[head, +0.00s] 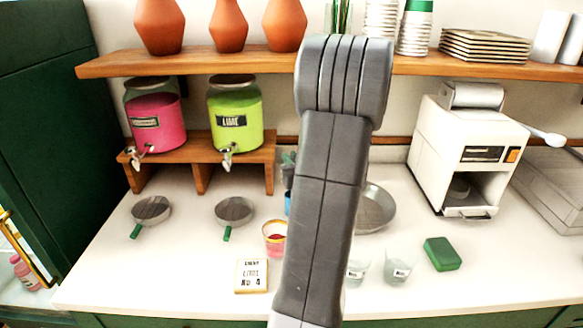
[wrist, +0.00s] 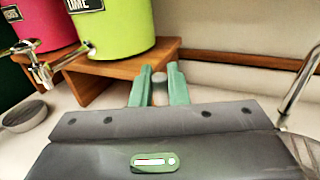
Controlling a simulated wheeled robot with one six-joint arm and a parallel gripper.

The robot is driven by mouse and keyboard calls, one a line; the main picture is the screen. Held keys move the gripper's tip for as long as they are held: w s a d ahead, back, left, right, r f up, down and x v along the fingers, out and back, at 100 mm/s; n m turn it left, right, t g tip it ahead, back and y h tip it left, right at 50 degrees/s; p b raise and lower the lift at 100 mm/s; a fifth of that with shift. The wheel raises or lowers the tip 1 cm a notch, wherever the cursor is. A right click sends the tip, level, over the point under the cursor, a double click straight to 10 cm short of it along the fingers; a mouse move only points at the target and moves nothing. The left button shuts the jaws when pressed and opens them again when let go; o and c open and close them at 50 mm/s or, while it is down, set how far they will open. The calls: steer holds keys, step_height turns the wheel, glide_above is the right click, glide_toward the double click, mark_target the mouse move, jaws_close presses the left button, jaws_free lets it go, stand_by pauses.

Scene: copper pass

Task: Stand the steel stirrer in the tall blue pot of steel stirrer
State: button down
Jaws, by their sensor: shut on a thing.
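My gripper's green fingers show in the wrist view (wrist: 159,88), shut on a small grey, round-ended piece, the steel stirrer (wrist: 160,91). Most of the stirrer is hidden below the fingers and behind the gripper body. In the head view, my arm hides most of the gripper; a bit of green finger shows at its left edge. A narrow strip of blue, seemingly the tall blue pot (head: 288,203), shows just left of my arm. The rest of it is hidden, so I cannot tell whether the stirrer is above it or in it.
A pink dispenser (head: 155,119) and a lime dispenser (head: 234,117) stand on a wooden riser (head: 200,145). Two strainers, a red-filled glass (head: 274,238), a label card (head: 251,275), clear cups (head: 398,268), a green sponge (head: 442,254) and a steel pan (head: 376,208) lie around. A white machine (head: 465,150) stands right.

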steer(key=shift+f, duration=1.25)
steer(key=shift+f, duration=0.15)
steer(key=c, duration=1.4)
jaws_free()
steer(key=shift+r, duration=0.25)
steer(key=b+v, duration=0.3)
steer(key=v, duration=0.9)
steer(key=shift+w+f, duration=0.1)
steer(key=shift+w, duration=0.05)
